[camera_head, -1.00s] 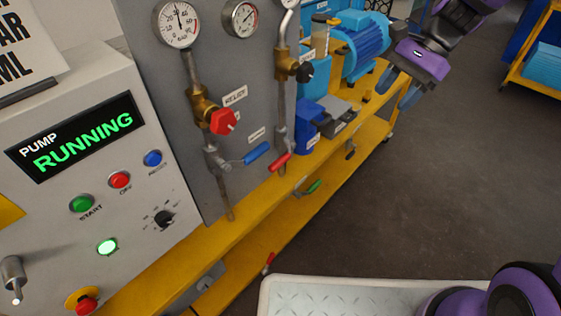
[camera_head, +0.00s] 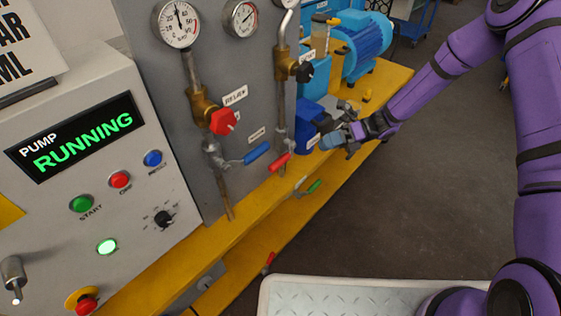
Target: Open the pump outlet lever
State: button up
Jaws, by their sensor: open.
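My gripper (camera_head: 338,143) is open and empty, in front of the blue box (camera_head: 309,120) at the panel's right edge, right of the levers. Several valve levers show: a blue-handled one (camera_head: 257,153) low on the grey panel, a red-handled one (camera_head: 279,161) just right of it, a green-handled one (camera_head: 314,187) below the yellow bench edge, and a small red one (camera_head: 268,262) near the floor. Their tags are too small to read, so I cannot tell which is the pump outlet lever. The gripper is apart from all of them.
The control box display (camera_head: 77,137) reads "PUMP RUNNING". Gauges (camera_head: 178,24) and a red relief knob (camera_head: 223,121) are on the grey panel. A blue motor (camera_head: 367,46) stands on the yellow bench (camera_head: 388,86) behind my gripper. The dark floor at right is clear.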

aim_at(280, 162)
jog(key=a+f+m+t+y, duration=0.3)
jog(key=f+m+y, duration=0.1)
jog(key=f+m, duration=0.5)
jog(key=shift+n, duration=0.5)
jog(key=a, duration=1)
jog(key=shift+s+a+r, duration=0.15)
jog(key=shift+s+a, duration=0.15)
jog(key=shift+c, duration=0.5)
grip_shut()
